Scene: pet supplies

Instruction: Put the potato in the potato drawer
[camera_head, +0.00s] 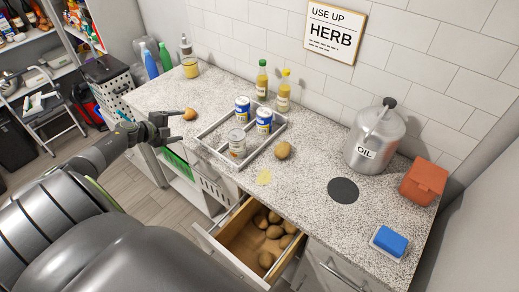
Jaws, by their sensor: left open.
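A brown potato (283,149) lies on the speckled counter, just right of a divided tray (216,133). The potato drawer (239,225) is pulled open below the counter front, and several potatoes lie inside it. My left gripper (174,125) is open and empty at the counter's left front part, well left of the potato. Its upper finger is close to a small round orange-brown item (190,114), perhaps an onion; I cannot tell whether they touch. My right gripper is not in view.
The tray holds several cans. Two bottles (262,80) stand behind it. An oil canister (375,138), a dark disc (343,190), a terracotta container (423,182) and a blue sponge (390,241) are to the right.

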